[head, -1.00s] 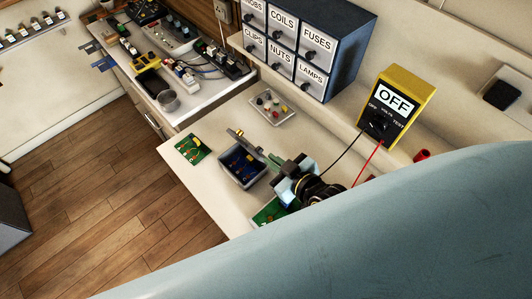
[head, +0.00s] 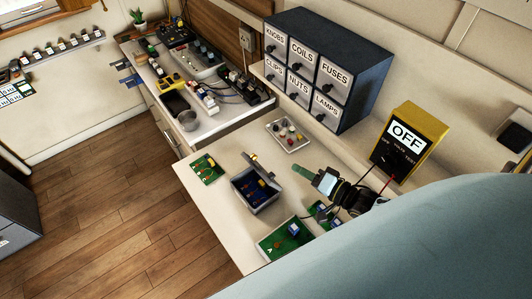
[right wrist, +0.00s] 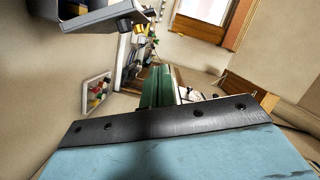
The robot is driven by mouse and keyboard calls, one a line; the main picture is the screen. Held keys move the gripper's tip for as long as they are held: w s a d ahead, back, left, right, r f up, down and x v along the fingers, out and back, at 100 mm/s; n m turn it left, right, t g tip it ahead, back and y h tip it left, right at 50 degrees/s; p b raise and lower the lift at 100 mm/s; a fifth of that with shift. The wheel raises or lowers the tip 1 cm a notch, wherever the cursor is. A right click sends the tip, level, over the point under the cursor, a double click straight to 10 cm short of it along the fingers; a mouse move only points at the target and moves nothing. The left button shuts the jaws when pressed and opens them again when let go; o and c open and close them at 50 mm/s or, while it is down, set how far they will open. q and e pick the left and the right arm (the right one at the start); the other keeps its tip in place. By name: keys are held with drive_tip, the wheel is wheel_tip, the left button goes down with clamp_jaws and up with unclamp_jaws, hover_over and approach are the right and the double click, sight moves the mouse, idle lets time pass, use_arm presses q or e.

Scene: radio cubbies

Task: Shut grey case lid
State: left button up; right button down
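The small grey case (head: 262,205) stands on the cream worktop with its top open, and blue and orange parts show inside. A raised piece at its back edge (head: 256,165), with a tan strip, looks like the lid standing up. The case also shows at the top left of the right wrist view (right wrist: 95,20), cut off by the frame. My right gripper (head: 301,171) is to the right of the case, apart from it and pointing left. Its green fingers (right wrist: 160,86) look together, with nothing between them. My left gripper is out of view.
A parts tray (head: 288,134) lies behind the case. Green circuit boards lie left (head: 207,168) and in front (head: 285,240). A yellow meter (head: 409,142) with leads stands right, near my arm. A labelled drawer cabinet (head: 325,65) is at the back.

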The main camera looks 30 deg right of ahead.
sight(264, 173)
drive_tip(key=w+a+f+b, duration=0.1)
drive_tip(key=w+a+b, duration=0.1)
drive_tip(key=w, duration=0.1)
drive_tip(key=w+a+b, duration=0.2)
drive_tip(key=w, duration=0.1)
drive_tip(key=w+a+f+b, duration=0.1)
drive_tip(key=w+a, duration=0.1)
drive_tip(key=shift+w+a+f+b, duration=0.15)
drive_tip(key=shift+w+f+b, duration=0.15)
drive_tip(key=shift+w+b, duration=0.1)
drive_tip(key=shift+s+a+f, duration=0.1)
drive_tip(key=shift+a+f, duration=0.05)
drive_tip(key=shift+a, duration=0.3)
drive_tip(key=shift+s, duration=0.1)
